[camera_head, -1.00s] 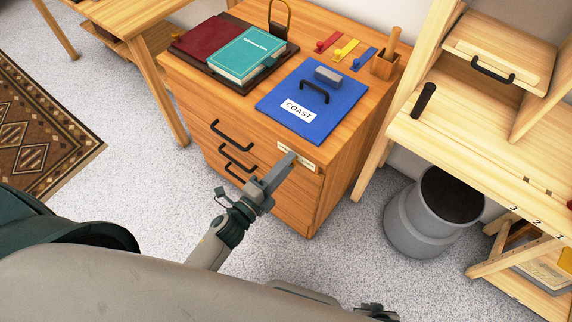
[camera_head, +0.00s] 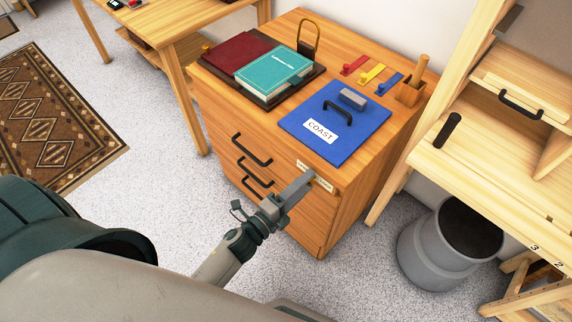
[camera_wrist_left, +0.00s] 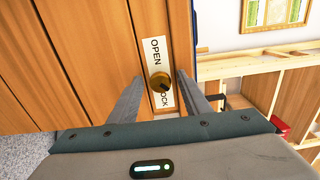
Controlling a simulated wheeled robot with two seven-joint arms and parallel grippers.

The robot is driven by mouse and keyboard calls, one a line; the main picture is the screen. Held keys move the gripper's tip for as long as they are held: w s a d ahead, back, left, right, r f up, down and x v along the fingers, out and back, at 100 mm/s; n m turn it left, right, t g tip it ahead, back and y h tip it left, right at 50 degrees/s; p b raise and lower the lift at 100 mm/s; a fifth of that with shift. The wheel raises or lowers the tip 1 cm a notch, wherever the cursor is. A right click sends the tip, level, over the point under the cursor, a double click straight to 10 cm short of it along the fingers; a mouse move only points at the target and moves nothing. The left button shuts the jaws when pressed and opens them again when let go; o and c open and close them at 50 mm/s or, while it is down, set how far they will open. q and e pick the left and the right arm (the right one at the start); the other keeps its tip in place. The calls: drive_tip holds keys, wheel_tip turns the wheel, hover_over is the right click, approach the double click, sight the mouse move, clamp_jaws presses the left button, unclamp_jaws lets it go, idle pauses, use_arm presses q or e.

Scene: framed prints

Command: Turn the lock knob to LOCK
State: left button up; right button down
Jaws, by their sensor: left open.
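The lock knob (camera_wrist_left: 159,82) is a round brass-coloured knob on a white label plate (camera_wrist_left: 154,52) on the wooden cabinet front. In the left wrist view the plate reads OPEN above the knob and LOCK below it, partly covered. A dark mark on the knob points down and to the right. My left gripper (camera_wrist_left: 161,78) is open, with one finger on each side of the knob; I cannot tell whether either touches it. In the head view my left gripper (camera_head: 302,184) is at the plate (camera_head: 316,177) and hides the knob. My right gripper is not in view.
Drawer handles (camera_head: 252,150) stick out left of my gripper. A grey bin (camera_head: 445,245) stands at the right.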

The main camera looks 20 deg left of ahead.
use_arm(q)
drive_tip(key=b+v, duration=0.3)
drive_tip(key=v, duration=1.4)
drive_tip(key=shift+s, duration=0.2)
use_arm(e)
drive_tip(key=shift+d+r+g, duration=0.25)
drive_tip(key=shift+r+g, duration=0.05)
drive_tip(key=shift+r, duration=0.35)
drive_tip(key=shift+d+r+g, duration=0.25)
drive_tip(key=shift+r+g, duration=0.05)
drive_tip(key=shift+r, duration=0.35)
use_arm(q)
drive_tip(key=shift+a, duration=0.1)
